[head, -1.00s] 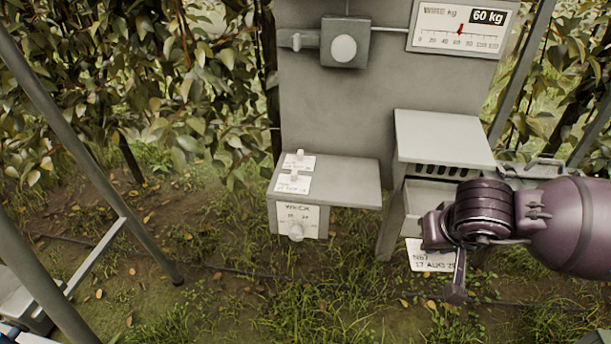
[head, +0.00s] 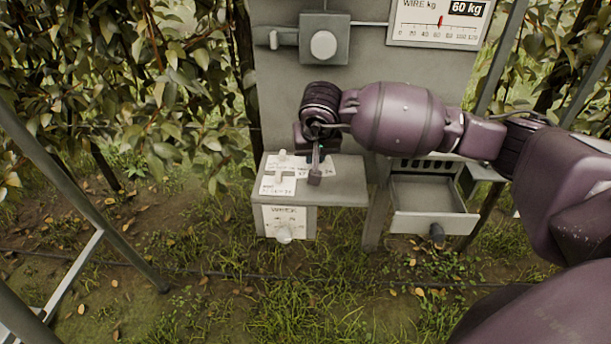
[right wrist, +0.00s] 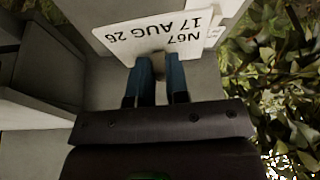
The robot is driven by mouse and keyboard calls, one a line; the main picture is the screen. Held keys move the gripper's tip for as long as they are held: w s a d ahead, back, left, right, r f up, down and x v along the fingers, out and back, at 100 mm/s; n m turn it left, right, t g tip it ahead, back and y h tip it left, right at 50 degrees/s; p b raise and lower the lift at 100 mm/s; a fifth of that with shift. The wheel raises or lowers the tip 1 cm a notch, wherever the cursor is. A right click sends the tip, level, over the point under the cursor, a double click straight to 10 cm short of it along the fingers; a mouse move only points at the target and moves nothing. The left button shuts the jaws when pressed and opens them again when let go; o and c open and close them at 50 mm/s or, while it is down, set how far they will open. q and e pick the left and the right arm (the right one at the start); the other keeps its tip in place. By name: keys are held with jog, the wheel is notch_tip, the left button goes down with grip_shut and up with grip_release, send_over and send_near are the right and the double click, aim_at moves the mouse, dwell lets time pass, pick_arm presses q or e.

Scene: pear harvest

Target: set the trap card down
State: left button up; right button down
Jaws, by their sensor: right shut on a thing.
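The trap card (right wrist: 165,32) is a white card printed "N67 17 AUG 26". My right gripper (right wrist: 162,72) is shut on it by its tab. In the head view my right gripper (head: 315,176) is over the right part of the grey box top (head: 343,187). The held card is mostly hidden behind the gripper there, and I cannot tell whether it touches the top. Two other white cards, a front one (head: 272,189) and a back one (head: 276,165), lie on the left part of the top. My left gripper is not in view.
A grey drawer (head: 435,225) stands open and looks empty, right of the box. A panel with a round button (head: 323,44) and a wire gauge (head: 440,24) rises behind. A metal post (head: 75,190) stands left.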

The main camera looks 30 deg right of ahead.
jog(key=w+d+m, duration=0.2)
jog(key=w+d, duration=0.1)
jog(key=d, duration=0.3)
send_over(328, 178)
jog(key=s, duration=0.1)
jog(key=shift+h, duration=0.4)
jog(key=f, duration=0.5)
jog(key=shift+s+a+f, duration=0.1)
jog(key=shift+s+a, duration=0.05)
jog(key=shift+a, duration=0.25)
jog(key=shift+f, duration=2.1)
jog(key=shift+f, duration=0.15)
jog(key=c, duration=1.1)
grip_release()
